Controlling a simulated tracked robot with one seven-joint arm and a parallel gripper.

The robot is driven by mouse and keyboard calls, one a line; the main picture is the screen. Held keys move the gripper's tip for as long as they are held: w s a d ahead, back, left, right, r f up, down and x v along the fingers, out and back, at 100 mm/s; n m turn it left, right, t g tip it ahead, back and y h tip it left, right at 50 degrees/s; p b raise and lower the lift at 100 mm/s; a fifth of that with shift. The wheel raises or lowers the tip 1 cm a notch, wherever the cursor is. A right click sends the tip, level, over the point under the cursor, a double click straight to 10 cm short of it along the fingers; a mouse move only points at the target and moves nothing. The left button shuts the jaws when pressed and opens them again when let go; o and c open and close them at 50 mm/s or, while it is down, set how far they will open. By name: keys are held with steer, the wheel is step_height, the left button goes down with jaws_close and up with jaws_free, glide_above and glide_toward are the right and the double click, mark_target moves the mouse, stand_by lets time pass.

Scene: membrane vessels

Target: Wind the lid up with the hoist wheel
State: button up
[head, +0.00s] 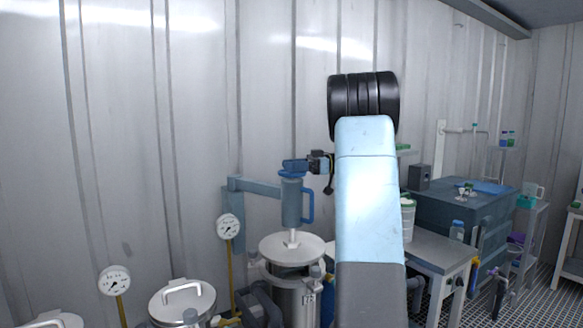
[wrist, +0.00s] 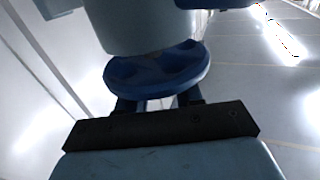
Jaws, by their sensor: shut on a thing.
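The hoist (head: 291,203) is a blue-grey upright cylinder with a blue side handle, hung from a wall bracket. Its blue hoist wheel (head: 292,174) is at the top, partly covered by my gripper (head: 296,164). In the wrist view the spoked wheel (wrist: 158,72) is close ahead, and my gripper (wrist: 155,100) is shut on its near rim. The grey lid (head: 292,247) hangs from the hoist's rod over the steel vessel (head: 297,297).
A closed vessel (head: 182,301) with a lid handle stands to the left, beside round gauges (head: 228,227) on yellow pipes. A bench (head: 440,262) stands to the right, partly behind my arm. The ribbed wall is close behind the hoist.

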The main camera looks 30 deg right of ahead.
steer(key=shift+r+n+g+y, duration=0.1)
steer(key=shift+n+g+y, duration=0.15)
steer(key=shift+n+g, duration=0.95)
steer(key=shift+n+g+y, duration=0.25)
steer(key=shift+n+g, duration=0.45)
steer(key=shift+g, duration=0.9)
steer(key=shift+a+n+g, duration=0.1)
steer(key=shift+n+g, duration=0.3)
steer(key=shift+g, duration=0.4)
steer(key=o, duration=0.9)
steer(key=d, duration=1.4)
steer(key=shift+w, duration=0.45)
steer(key=shift+o, duration=0.3)
steer(key=shift+a, duration=0.1)
